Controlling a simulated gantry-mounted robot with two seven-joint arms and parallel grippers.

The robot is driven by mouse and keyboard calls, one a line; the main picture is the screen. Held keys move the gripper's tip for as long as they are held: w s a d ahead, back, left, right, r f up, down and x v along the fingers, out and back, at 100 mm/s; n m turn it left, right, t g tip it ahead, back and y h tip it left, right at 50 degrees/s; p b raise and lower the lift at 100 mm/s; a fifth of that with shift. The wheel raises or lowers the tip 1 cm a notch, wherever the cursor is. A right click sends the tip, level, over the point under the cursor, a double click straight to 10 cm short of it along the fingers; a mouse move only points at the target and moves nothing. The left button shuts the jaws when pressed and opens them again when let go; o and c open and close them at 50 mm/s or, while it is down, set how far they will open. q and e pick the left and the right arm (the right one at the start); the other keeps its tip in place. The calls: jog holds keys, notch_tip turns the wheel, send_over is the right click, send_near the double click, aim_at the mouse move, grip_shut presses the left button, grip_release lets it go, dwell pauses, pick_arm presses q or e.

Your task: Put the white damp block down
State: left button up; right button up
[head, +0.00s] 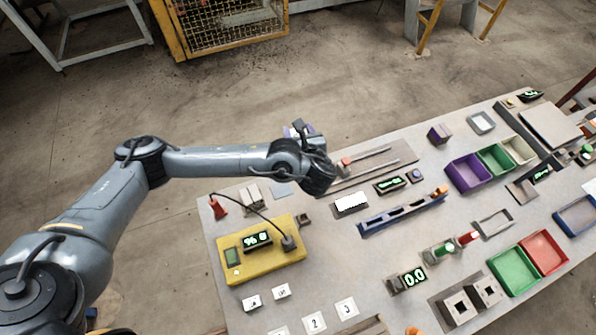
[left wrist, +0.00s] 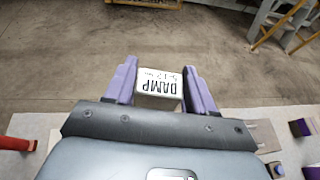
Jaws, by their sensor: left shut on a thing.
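My left gripper (head: 300,130) is at the far edge of the table in the head view, turned mostly away and partly hidden by its own wrist. In the left wrist view its two purple fingers (left wrist: 160,88) are shut on a white block (left wrist: 158,82) with "DAMP" printed on its face. The block is held off the table, with concrete floor behind it. A yellow meter box (head: 270,262) with a lit display and a cable stands at the table's near left. My right gripper is not in view.
A red cone (head: 218,207) and pale blocks (head: 251,195) stand behind the yellow box. A flat blue-grey pad (head: 282,190) lies near the gripper. A blue rail (head: 400,215), a white panel (head: 350,204) and coloured bins (head: 466,174) crowd the table (head: 330,245) to the right.

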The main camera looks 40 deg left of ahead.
pick_arm(q)
jog(key=s+f+n+g+y, duration=0.1)
jog(key=s+f+n+g, duration=0.1)
jog(key=f, duration=0.3)
jog(key=s+a+f+n+g+y, duration=0.1)
jog(key=s+f+n+g, duration=0.1)
jog(key=f, duration=0.4)
jog(key=s+a+f+n+g+y, duration=0.1)
jog(key=s+f+n+g, duration=0.1)
jog(key=f, duration=0.4)
jog(key=shift+s+a+f+g+b, duration=0.2)
jog(key=shift+s+g+b, duration=0.1)
jog(key=shift+s, duration=0.3)
jog(key=shift+f+b, duration=0.55)
jog(key=shift+f, duration=1.15)
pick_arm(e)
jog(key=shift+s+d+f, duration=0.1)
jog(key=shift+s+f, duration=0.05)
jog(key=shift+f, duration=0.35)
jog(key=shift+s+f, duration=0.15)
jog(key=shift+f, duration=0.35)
pick_arm(q)
jog(key=shift+f, duration=0.4)
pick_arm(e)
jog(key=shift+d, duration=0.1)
pick_arm(q)
jog(key=shift+b, duration=0.3)
